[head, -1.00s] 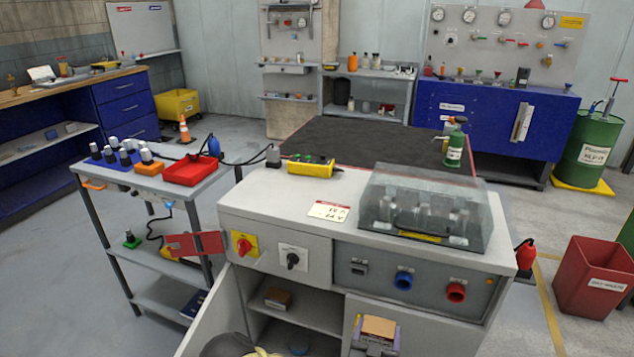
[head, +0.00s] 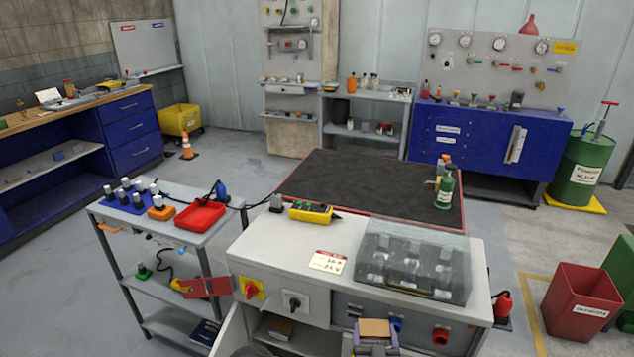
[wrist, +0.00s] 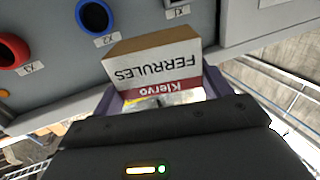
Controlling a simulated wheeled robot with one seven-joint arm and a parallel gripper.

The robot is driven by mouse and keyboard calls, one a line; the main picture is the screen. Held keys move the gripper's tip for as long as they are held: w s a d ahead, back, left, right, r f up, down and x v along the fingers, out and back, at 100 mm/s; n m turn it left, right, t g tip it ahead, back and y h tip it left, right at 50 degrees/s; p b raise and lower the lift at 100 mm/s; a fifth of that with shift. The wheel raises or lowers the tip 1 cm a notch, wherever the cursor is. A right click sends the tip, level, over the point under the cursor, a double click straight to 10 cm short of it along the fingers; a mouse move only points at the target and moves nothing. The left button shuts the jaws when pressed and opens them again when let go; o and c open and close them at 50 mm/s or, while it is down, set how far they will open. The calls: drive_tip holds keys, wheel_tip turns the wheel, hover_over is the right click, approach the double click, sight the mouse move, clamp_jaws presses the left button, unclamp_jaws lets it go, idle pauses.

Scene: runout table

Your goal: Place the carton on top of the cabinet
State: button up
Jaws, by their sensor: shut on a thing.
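My gripper (head: 374,345) is low in the head view, in front of the cabinet's front panel. It is shut on the carton (head: 375,328), a small brown-topped box. In the wrist view the carton (wrist: 158,67) shows a white face with "FERRULES" and "Klervo" on a red band, upside down. The cabinet (head: 300,232) is light grey with a flat top, and the carton is below the level of that top. The cabinet's front panel (wrist: 60,70) lies behind the carton in the wrist view.
On the cabinet top are a clear-covered case (head: 415,262), a label card (head: 331,261) and a yellow device (head: 311,212). Bare top shows around the card. A dark mat (head: 350,180) lies behind. A trolley (head: 165,225) stands left, a red bin (head: 577,305) right.

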sight(375, 332)
drive_tip(key=shift+w+r+n+y+p, duration=0.1)
drive_tip(key=shift+r+n+y+p, duration=0.4)
drive_tip(key=shift+r+p, duration=1.25)
drive_tip(key=shift+r+p, duration=0.45)
drive_tip(key=shift+r, duration=0.05)
drive_tip(key=s+r+p, duration=0.4)
drive_tip(key=r+p, duration=0.6)
drive_tip(key=p, duration=0.5)
drive_tip(key=shift+s+r+p, duration=0.15)
drive_tip(key=shift+r+p, duration=0.2)
drive_tip(key=shift+p, duration=0.05)
drive_tip(key=shift+a, duration=0.1)
